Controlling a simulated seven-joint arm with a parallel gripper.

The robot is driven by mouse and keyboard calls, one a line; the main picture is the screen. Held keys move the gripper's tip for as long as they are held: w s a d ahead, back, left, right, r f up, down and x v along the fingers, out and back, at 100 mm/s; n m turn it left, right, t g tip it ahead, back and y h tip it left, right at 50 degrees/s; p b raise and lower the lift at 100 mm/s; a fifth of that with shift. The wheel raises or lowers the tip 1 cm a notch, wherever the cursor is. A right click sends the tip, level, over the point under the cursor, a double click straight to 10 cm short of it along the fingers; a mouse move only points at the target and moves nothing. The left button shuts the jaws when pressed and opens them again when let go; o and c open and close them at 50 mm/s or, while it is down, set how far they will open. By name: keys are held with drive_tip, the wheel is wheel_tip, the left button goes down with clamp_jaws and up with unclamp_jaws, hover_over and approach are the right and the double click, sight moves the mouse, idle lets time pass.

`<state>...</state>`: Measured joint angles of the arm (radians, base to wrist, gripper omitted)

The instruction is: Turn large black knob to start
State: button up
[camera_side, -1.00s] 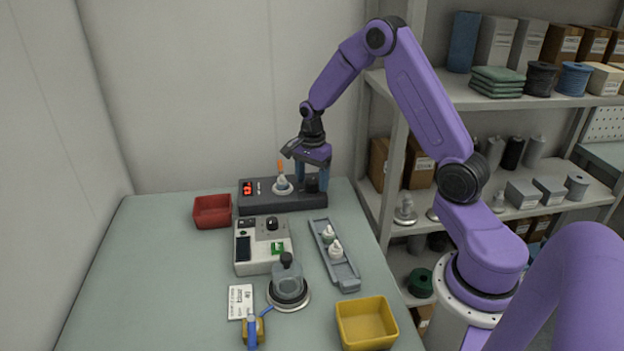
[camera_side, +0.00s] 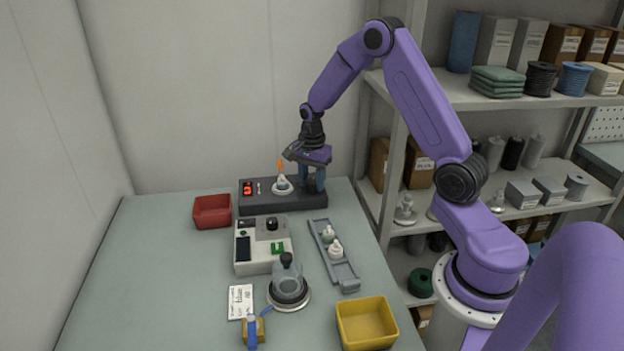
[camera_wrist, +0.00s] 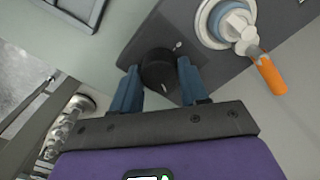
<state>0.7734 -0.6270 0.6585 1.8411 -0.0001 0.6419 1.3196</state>
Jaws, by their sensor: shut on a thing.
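The large black knob (camera_wrist: 158,70) sits on the dark machine base (camera_side: 262,203) at the back of the table. In the wrist view it lies between my two blue fingers. My gripper (camera_wrist: 158,78) is shut on the knob, one finger on each side. In the side view my gripper (camera_side: 313,181) points down at the right end of the base, and its fingers mostly hide the knob. A red display (camera_side: 248,188) glows at the left end of the base.
A white holder (camera_side: 282,187) with an orange-tipped part stands left of my gripper on the base. The table's left side is clear.

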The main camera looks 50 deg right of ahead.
sight(311, 181)
drive_tip(key=n, duration=0.5)
drive_tip(key=shift+n, duration=0.4)
drive_tip(key=n, duration=1.1)
drive_tip(key=shift+n, duration=0.4)
drive_tip(key=n, duration=0.5)
drive_tip(key=shift+a+n, duration=0.1)
drive_tip(key=shift+n, duration=0.3)
drive_tip(key=shift+w, duration=0.1)
drive_tip(key=o, duration=1.1)
drive_tip(key=shift+c, duration=0.2)
wheel_tip(311, 181, up, 18)
drive_tip(key=shift+f, duration=0.25)
